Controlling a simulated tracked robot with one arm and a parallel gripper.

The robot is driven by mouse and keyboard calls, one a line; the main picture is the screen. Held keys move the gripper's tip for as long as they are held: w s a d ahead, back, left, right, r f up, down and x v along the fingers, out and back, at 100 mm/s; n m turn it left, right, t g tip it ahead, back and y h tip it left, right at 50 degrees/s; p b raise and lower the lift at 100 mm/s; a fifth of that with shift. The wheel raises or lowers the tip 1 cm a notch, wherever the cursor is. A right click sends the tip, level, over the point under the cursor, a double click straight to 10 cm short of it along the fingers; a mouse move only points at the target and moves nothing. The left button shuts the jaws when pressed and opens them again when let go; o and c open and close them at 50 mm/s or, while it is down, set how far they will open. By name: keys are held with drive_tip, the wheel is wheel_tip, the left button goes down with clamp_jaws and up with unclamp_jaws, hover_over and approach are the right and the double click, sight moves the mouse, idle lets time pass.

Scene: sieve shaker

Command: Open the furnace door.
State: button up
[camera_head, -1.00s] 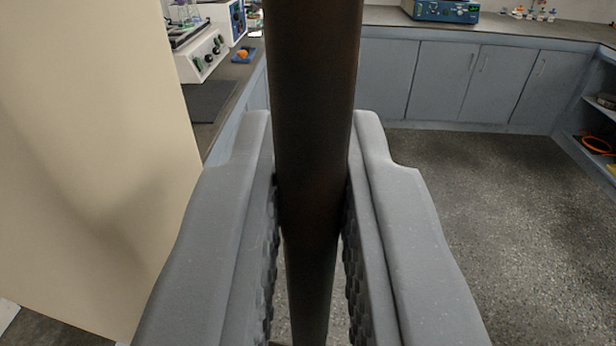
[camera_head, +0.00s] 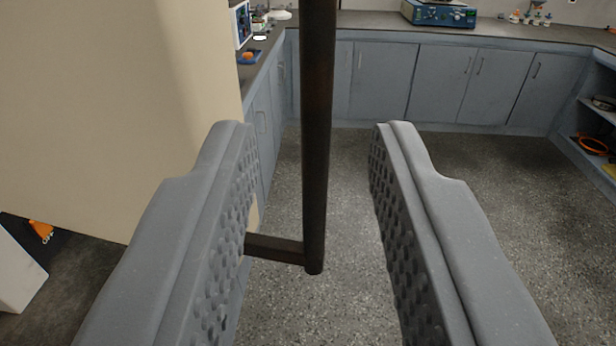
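A dark brown vertical bar handle (camera_head: 318,130) stands upright in the middle of the view. A short bracket (camera_head: 275,248) joins its lower end to a large cream panel, the furnace door (camera_head: 110,110), on the left. My gripper (camera_head: 312,140) is open, with one grey ridged finger on each side of the handle and a clear gap to both. The handle's upper end is out of the picture. The rest of the furnace is not in view.
Blue-grey cabinets (camera_head: 430,85) with a worktop line the back, with a blue device (camera_head: 440,13) on top. Open shelves (camera_head: 600,120) stand at the right. The speckled floor (camera_head: 400,190) in the middle is clear. A white object (camera_head: 18,265) shows at lower left.

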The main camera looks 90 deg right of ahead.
drive_tip(key=a+b, duration=0.1)
drive_tip(key=a, duration=0.5)
drive_tip(key=shift+s+a, duration=0.15)
drive_tip(key=shift+a, duration=0.25)
